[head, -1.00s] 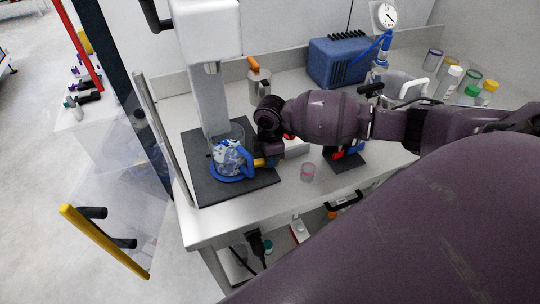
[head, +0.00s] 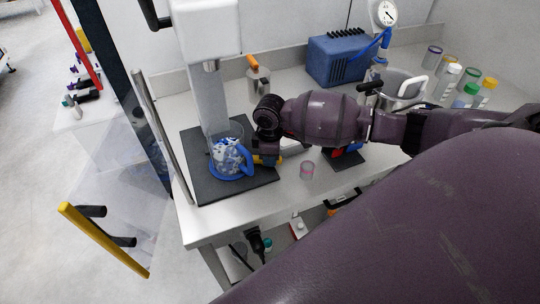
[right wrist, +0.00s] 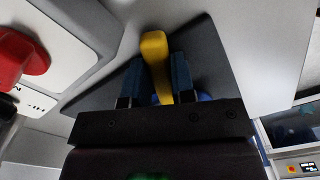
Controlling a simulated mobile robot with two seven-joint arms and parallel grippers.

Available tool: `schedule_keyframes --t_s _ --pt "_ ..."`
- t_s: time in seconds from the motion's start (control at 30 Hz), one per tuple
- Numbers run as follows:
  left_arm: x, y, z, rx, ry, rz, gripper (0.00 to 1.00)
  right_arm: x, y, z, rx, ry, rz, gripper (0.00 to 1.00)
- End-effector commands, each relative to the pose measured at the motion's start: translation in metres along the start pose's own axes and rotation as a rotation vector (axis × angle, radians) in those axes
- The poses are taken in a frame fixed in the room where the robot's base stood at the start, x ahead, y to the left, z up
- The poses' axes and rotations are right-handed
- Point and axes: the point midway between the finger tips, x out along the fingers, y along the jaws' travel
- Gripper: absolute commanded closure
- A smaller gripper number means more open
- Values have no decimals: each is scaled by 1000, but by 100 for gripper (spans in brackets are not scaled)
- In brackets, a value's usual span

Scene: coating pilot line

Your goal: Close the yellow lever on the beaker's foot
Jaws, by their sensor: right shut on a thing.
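The clear beaker (head: 226,139), with blue and white contents and a blue handle (head: 247,162), stands upright on its blue foot (head: 226,176) on a dark plate. The yellow lever (head: 259,160) shows as a small piece at the right of the foot, mostly hidden by my right gripper (head: 266,157). In the right wrist view the yellow lever (right wrist: 155,51) runs between the two blue fingers of my right gripper (right wrist: 158,78), which is shut on it. Some blue shows behind the fingers. My left gripper is out of view.
The dark plate (head: 208,190) lies under a white column machine (head: 206,30). A flask with an orange top (head: 258,80) and a blue box (head: 338,61) stand behind. A red button (right wrist: 20,58) shows in the right wrist view.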

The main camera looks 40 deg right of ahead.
Motion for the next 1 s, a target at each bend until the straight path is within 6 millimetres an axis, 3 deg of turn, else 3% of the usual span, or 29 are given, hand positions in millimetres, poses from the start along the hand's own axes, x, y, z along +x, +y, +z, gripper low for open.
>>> schedule_keyframes --t_s 0.07,0.1,0.27,0.67,1.0 --pt "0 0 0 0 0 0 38 -1 1 0 4 2 2 100" --pt "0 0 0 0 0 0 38 -1 1 0 4 2 2 73" --pt "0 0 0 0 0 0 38 -1 1 0 2 2 1 51" --pt "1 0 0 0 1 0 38 -9 1 -1 1 2 2 51" --pt "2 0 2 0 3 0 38 -68 1 0 0 3 4 51"
